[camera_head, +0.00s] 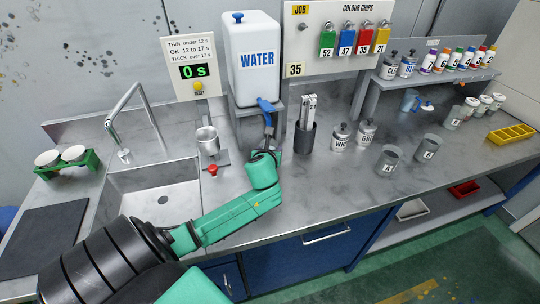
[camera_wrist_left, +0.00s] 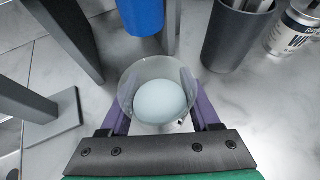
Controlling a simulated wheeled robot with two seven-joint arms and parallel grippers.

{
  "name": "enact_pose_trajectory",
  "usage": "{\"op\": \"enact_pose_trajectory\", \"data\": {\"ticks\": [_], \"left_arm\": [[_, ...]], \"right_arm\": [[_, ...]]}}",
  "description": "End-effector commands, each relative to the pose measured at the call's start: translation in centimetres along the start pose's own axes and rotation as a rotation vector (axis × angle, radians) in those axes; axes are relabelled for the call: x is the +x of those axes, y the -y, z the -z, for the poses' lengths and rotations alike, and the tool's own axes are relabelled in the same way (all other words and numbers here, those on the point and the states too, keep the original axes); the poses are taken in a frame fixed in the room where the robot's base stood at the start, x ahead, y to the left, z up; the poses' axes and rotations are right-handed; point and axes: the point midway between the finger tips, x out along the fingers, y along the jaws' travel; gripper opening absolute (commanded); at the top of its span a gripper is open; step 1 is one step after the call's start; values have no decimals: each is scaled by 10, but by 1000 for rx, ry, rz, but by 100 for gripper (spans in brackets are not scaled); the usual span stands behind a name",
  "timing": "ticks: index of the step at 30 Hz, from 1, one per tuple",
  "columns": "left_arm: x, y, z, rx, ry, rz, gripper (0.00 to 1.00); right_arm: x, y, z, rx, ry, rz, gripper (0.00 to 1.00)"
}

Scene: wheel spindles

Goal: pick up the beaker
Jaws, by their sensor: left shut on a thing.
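The beaker (camera_wrist_left: 160,98) is a clear, round vessel seen from above in the left wrist view. A pale bluish-white round area shows inside it; I cannot tell if this is liquid or its bottom. The purple fingers of my left gripper (camera_wrist_left: 161,112) are on both sides of the beaker and shut on it. In the head view my green left arm reaches to the front of the water tank (camera_head: 254,60), below its blue tap (camera_head: 267,106). The wrist hides most of the gripper and beaker there. My right gripper is not in view.
A dark cup of strips (camera_head: 304,138) stands just right of the gripper, with lidded cans (camera_head: 341,138) beyond. The tank's grey stand (camera_head: 240,128) is close behind. A sink (camera_head: 160,195) lies left, and a timer reading 0 s (camera_head: 194,72) stands behind it.

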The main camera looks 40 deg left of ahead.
Motion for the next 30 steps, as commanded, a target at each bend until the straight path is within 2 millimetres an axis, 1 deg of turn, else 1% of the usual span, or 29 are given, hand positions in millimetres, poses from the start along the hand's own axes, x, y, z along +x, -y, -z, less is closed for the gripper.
{"op": "enact_pose_trajectory", "data": {"ticks": [1, 5, 8, 12, 15, 18, 22, 30], "left_arm": [[-8, 1, 12, 5, -9, 4, 0], [-34, 1, 27, 4, -9, 3, 0], [-60, 0, 42, 4, -10, 4, 0], [-101, 0, 66, 4, -12, 4, 0], [-127, 0, 78, 3, -11, 3, 0], [-144, 0, 86, 1, -10, 2, 0], [-154, 0, 88, 1, -7, 2, 0], [-155, 0, 88, 0, -6, 1, 0]], "right_arm": [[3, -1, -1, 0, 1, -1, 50], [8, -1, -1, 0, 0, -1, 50], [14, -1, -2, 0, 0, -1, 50], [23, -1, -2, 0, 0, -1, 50], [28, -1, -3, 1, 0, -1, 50], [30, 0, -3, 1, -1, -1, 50], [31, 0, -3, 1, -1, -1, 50], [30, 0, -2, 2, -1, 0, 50]]}}
